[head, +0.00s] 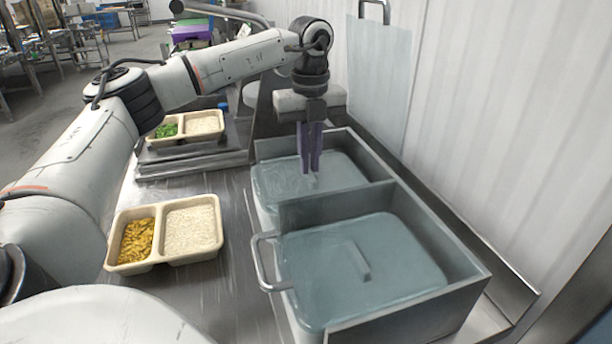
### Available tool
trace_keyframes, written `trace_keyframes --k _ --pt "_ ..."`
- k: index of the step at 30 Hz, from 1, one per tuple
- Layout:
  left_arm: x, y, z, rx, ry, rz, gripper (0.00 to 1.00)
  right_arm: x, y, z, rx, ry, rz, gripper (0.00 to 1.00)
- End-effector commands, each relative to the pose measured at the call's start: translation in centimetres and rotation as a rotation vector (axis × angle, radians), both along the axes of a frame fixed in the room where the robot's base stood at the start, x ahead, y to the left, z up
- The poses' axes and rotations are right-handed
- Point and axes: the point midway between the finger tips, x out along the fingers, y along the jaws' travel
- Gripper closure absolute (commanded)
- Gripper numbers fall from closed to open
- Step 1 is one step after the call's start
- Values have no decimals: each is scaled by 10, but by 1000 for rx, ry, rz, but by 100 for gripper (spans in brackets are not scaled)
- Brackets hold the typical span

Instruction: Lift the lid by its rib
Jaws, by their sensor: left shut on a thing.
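Two bluish translucent lids lie in a grey two-bay container (462,290). The far lid (275,183) is in the far bay. The near lid (390,265) is in the near bay, and its raised rib (359,262) is in plain view with nothing touching it. My left gripper (312,170) points straight down over the far lid, its purple fingers close together and shut on that lid's rib, which the fingers mostly hide. The far lid looks level and still low in its bay. My right gripper is not in view.
A tray (160,203) with yellow food and rice sits left of the container. Another tray (183,140) with green food and rice stands on a scale (160,168) behind it. A metal handle (262,265) juts from the container's left side. A ribbed wall bounds the right.

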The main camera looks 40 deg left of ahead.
Motion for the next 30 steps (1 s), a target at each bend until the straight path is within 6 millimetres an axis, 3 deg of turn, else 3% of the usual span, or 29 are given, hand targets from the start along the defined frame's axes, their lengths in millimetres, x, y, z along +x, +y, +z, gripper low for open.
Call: trace_keyframes --k 10,22,30 --pt "0 0 20 0 1 0 100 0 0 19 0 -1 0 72" --pt "0 0 39 1 0 -1 100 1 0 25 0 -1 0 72" --pt "0 0 41 0 0 0 100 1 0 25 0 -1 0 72"
